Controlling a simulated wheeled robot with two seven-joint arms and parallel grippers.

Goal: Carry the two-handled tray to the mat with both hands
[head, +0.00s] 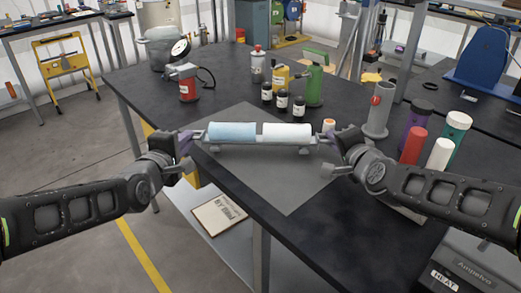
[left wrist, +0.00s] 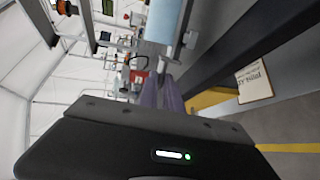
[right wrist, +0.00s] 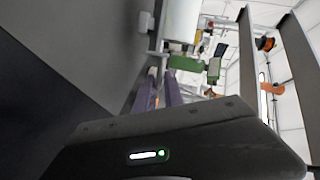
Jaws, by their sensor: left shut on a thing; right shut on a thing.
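The two-handled tray (head: 257,147) is a narrow grey piece bearing a blue roll (head: 232,131) and a white roll (head: 287,132) end to end. It appears level, over the grey mat (head: 285,187) on the dark table; I cannot tell whether it touches the mat. My left gripper (head: 188,138) is shut on the tray's left handle, also seen in the left wrist view (left wrist: 172,54). My right gripper (head: 328,138) is shut on the right handle, at the white roll's end. The fingers partly hide both handles.
Several small black jars (head: 282,101) and a green bottle (head: 315,85) stand behind the mat. A red-bodied gauge (head: 187,87) stands at the back left. A red cylinder (head: 413,146) and a white cylinder (head: 440,153) stand beyond my right arm. The mat's front part is bare.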

